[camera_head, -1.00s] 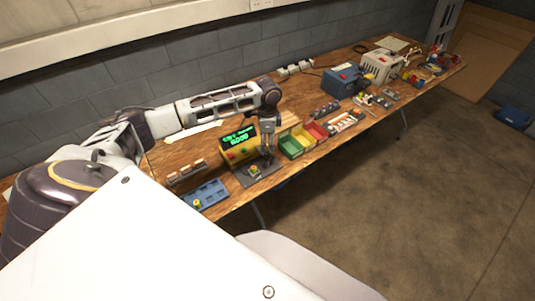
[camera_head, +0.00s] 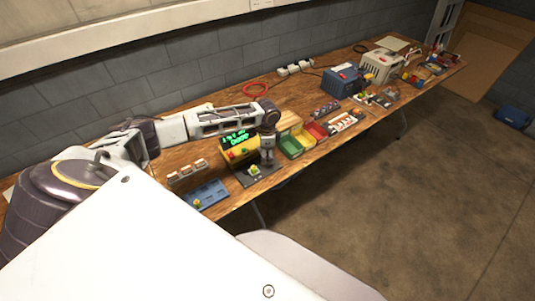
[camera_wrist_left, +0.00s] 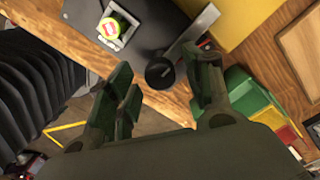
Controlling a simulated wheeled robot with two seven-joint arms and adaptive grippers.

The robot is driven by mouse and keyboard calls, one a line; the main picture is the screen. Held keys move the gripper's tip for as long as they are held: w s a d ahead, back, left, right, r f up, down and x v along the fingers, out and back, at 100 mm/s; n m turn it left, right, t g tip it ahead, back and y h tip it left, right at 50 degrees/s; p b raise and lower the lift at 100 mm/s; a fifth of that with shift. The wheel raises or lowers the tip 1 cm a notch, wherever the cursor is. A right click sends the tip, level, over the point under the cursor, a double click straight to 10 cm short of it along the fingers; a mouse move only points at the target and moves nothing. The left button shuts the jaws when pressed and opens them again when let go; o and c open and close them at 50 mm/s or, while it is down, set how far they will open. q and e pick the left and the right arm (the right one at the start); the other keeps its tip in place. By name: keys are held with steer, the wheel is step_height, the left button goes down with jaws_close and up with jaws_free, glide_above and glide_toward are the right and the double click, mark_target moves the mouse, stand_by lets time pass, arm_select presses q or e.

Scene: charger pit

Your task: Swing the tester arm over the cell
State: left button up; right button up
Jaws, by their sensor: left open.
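The tester is a yellow box (camera_head: 238,150) with a lit green display, standing on the bench with a dark base plate (camera_head: 262,181) before it. A cell (camera_wrist_left: 112,28) with a green and red top sits in a pale holder on that plate; it also shows in the head view (camera_head: 253,170). The tester arm (camera_wrist_left: 192,33) is a grey metal strip ending in a round black knob (camera_wrist_left: 160,73), off to the side of the cell. My left gripper (camera_wrist_left: 165,66) is open, its fingers on either side of the knob in the wrist view; contact is unclear. My right gripper is out of view.
Green and red bins (camera_head: 291,145) stand right of the tester. A blue tray (camera_head: 207,194) and a row of white-topped pieces (camera_head: 187,172) lie left. A red ring (camera_head: 256,90) lies behind my arm. A blue box (camera_head: 342,82) stands farther along the bench.

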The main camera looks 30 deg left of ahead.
arm_select(q)
jaws_close()
